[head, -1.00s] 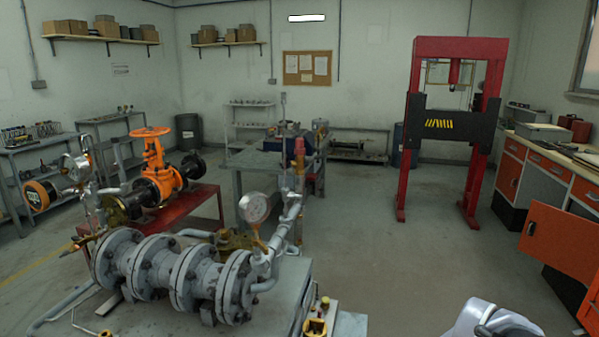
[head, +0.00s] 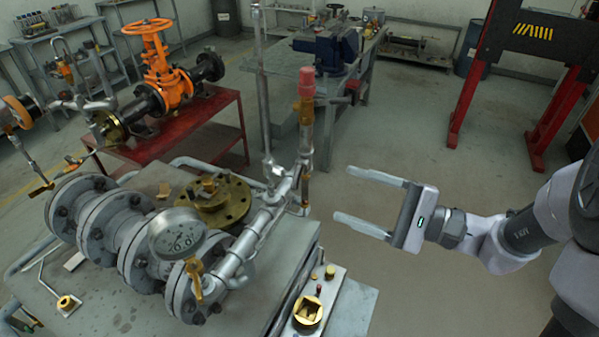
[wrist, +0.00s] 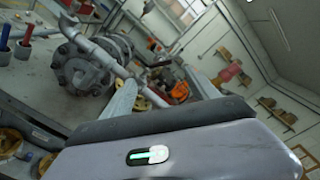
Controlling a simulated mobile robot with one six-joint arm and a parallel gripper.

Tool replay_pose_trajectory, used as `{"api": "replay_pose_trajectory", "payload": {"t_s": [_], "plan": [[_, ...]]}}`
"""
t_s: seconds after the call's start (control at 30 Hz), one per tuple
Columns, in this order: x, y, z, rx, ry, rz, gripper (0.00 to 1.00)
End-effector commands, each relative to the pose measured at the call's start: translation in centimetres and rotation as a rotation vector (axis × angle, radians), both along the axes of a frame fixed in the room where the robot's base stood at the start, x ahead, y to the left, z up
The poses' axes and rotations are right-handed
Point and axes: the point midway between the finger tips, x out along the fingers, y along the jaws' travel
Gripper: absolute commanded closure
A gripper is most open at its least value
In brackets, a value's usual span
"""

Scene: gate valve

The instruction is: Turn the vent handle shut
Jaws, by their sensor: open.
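A yellow lever handle (head: 194,280) hangs below the round pressure gauge (head: 180,238) on the grey flanged pipe assembly. Another small yellow lever (head: 42,187) sits on thin piping at the far left. I cannot tell for certain which of them is the vent handle. My gripper (head: 345,193) is open and empty, its two pale fingers pointing left. It hangs in the air to the right of the bench, apart from the piping and both levers. In the wrist view, one finger (wrist: 120,106) shows in front of the flanges.
A vertical pipe with a red-capped fitting (head: 306,85) stands between my gripper and the gauge. The grey bench (head: 262,285) carries the flanges and a brass flange (head: 212,200). An orange valve (head: 160,75) stands behind on a red table.

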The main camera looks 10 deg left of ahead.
Motion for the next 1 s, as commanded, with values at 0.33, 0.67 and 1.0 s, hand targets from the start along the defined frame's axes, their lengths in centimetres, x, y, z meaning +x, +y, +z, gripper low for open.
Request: {"api": "replay_pose_trajectory", "payload": {"t_s": [0.33, 0.67, 1.0], "plan": [[2.8, 8.6, -0.1, -0.001, 0.0, 0.006, 0.31], [3.9, 11.2, 0.0, -0.002, 0.001, 0.001, 0.31], [3.8, 11.2, 0.0, -0.002, 0.001, 0.001, 0.62]]}}
